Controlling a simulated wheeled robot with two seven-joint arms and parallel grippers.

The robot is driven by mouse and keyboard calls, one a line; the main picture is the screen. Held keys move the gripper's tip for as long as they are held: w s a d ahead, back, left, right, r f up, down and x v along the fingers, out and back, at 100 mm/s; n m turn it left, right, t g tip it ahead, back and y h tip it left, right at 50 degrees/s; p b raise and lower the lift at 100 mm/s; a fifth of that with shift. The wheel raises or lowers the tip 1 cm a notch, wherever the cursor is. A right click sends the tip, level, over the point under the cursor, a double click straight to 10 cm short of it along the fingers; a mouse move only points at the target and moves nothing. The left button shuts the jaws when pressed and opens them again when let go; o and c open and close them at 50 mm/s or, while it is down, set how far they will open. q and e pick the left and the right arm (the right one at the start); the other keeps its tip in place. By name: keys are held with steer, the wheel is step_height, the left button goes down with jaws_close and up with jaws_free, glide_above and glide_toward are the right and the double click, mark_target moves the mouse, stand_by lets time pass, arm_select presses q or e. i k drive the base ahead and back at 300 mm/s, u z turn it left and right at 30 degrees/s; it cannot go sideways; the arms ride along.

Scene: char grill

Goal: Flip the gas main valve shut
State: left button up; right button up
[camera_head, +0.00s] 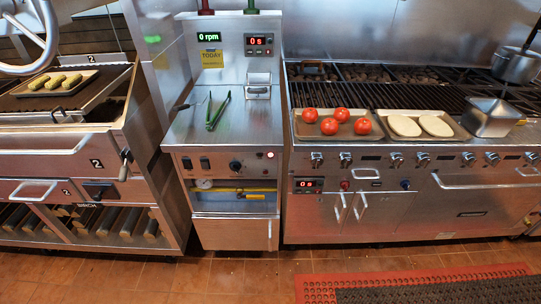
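A yellow gas pipe (232,189) runs across the open recess low in the middle stainless unit. A yellow lever-like piece (256,197) sits at the right end of this pipe and appears to lie level along it; it is small, so I cannot be sure of its exact angle. A round pressure gauge (205,184) sits at the pipe's left end. Neither of my grippers is in view, and nothing covers the recess.
A knob (235,166) and switches are on the panel above the recess. Green tongs (218,112) lie on the counter. Trays of tomatoes (310,115) and pale patties (404,125) rest on the right grill. A red-edged mat (320,289) lies on the tiled floor, bare before the middle unit.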

mark_target(239, 197)
steer(key=i, duration=0.35)
steer(key=u, duration=1.1)
steer(key=k, duration=0.75)
steer(key=z, duration=1.8)
steer(key=i, duration=0.5)
steer(key=u, duration=0.05)
